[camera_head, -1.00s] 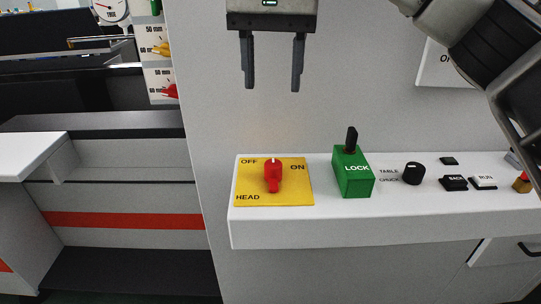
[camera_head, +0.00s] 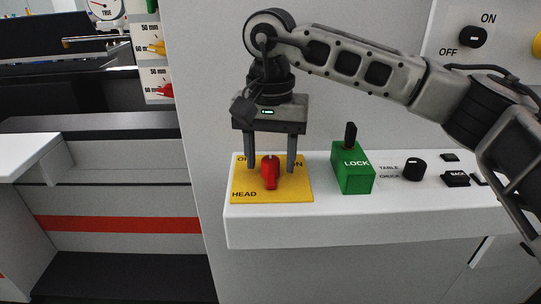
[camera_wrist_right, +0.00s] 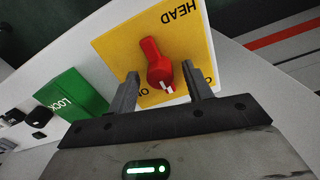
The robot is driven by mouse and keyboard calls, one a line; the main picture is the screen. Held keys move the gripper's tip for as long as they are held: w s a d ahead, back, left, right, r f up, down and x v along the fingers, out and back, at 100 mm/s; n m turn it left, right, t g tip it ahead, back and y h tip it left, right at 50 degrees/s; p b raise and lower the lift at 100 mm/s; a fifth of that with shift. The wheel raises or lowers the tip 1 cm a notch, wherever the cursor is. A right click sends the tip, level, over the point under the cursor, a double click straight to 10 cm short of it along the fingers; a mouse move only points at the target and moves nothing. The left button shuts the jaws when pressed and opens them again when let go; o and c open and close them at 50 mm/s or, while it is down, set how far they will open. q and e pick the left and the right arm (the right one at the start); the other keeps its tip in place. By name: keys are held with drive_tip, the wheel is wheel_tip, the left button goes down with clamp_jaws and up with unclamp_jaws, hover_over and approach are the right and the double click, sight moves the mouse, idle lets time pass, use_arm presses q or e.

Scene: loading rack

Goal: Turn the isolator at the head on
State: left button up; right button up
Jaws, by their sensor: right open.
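The isolator's red knob (camera_head: 270,172) stands on a yellow plate (camera_head: 244,188) marked HEAD, with OFF at its left and ON at its right. Its handle points toward the front and its white mark faces the back, between OFF and ON. My right gripper (camera_head: 270,168) points down over the plate, open, with one finger on each side of the knob. In the right wrist view the red knob (camera_wrist_right: 153,62) sits ahead of and between the fingertips (camera_wrist_right: 160,82), with gaps at both sides. The fingers partly cover the OFF and ON labels. My left gripper is not in view.
A green LOCK box (camera_head: 353,172) with a black lever stands just right of the plate on the white ledge (camera_head: 300,226). A black TABLE/CHUCK knob (camera_head: 413,169) and black buttons are farther right. A wall switch (camera_head: 473,37) is above right.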

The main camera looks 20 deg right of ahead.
drive_tip(key=shift+f, duration=0.1)
drive_tip(key=c, duration=1)
drive_tip(key=shift+o, duration=0.2)
drive_tip(key=shift+m, duration=0.3)
drive_tip(key=m, duration=0.2)
drive_tip(key=shift+m, duration=0.3)
drive_tip(key=m, duration=1.4)
drive_tip(key=shift+m+b, duration=0.3)
